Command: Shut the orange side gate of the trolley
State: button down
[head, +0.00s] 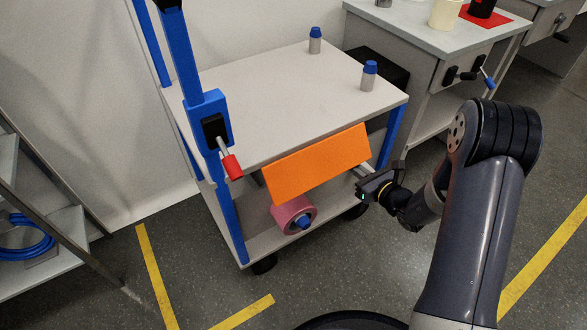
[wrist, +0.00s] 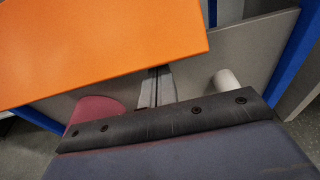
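The orange side gate (head: 317,165) is a flat panel along the near side of the trolley (head: 290,95), just below the level of its top. It slants away from the trolley's side, so it is not flush. My gripper (head: 362,172) is at the gate's lower right corner, with its fingers pointing toward the trolley. In the wrist view the gate (wrist: 100,45) fills the upper left, and my fingertips (wrist: 157,87) are close together just below its edge. They hold nothing that I can see. Whether they touch the gate I cannot tell.
A pink roll (head: 294,215) sits on the trolley's lower shelf. A red-handled lever (head: 231,165) sticks out from the blue post at left. Two blue-capped bottles (head: 369,75) stand on top. A grey workbench (head: 440,35) is behind right. The floor in front is clear.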

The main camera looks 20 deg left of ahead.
jog(key=shift+s+d+r+p, duration=0.35)
jog(key=shift+d+r, duration=0.15)
jog(key=shift+r, duration=0.4)
jog(key=s+d+f+b, duration=0.2)
jog(key=s+d, duration=0.4)
jog(key=d, duration=0.2)
jog(key=shift+s, duration=0.15)
dwell(0.4)
jog(key=w+a+r+p, duration=0.2)
jog(key=w+a, duration=0.4)
jog(key=a, duration=0.1)
jog(key=shift+a, duration=0.35)
dwell(0.4)
